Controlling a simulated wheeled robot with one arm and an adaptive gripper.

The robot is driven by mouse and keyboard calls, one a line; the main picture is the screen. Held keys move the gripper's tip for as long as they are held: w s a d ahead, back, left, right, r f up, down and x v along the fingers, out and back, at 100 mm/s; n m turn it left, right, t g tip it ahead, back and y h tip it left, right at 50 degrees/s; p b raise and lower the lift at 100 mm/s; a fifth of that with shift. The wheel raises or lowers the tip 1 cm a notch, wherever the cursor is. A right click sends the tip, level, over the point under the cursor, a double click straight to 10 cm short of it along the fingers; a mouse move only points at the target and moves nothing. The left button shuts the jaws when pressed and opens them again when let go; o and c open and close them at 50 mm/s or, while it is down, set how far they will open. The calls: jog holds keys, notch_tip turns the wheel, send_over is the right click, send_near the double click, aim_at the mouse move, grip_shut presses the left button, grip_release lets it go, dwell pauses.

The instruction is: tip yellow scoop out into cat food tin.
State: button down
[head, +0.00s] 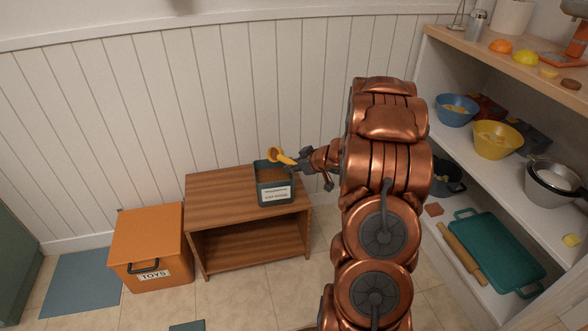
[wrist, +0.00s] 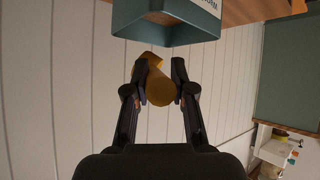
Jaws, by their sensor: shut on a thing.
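The yellow scoop (head: 272,155) is held by my gripper (head: 298,162), which is shut on its handle. The scoop's head is over the back part of an open teal tin (head: 261,190) in the head view. This tin has a white label and brown contents; I cannot read the label surely. In the wrist view the scoop (wrist: 160,90) is between the fingers of my gripper (wrist: 158,72), close to the rim of the teal tin (wrist: 165,36). I cannot tell whether the scoop holds anything or touches the rim.
The tin stands on a low wooden shelf unit (head: 215,203) against the white panelled wall. An orange toy box (head: 148,245) is left of it. At right, a shelf unit (head: 450,60) holds a blue bowl (head: 455,109), a yellow bowl (head: 496,140) and a teal tray (head: 497,253).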

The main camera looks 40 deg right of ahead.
jog(key=shift+a+f+n+t+h+b, duration=0.1)
jog(key=shift+n+t+h+b, duration=0.25)
jog(key=shift+b, duration=2.7)
jog(key=shift+s+a+f+n+t+h+b, duration=0.15)
jog(key=shift+a+n+t+h+b, duration=0.3)
jog(key=shift+b, duration=2.6)
jog(key=shift+f+n+t+h+b, duration=0.1)
jog(key=shift+n+h+b, duration=0.5)
jog(key=shift+b, duration=2.4)
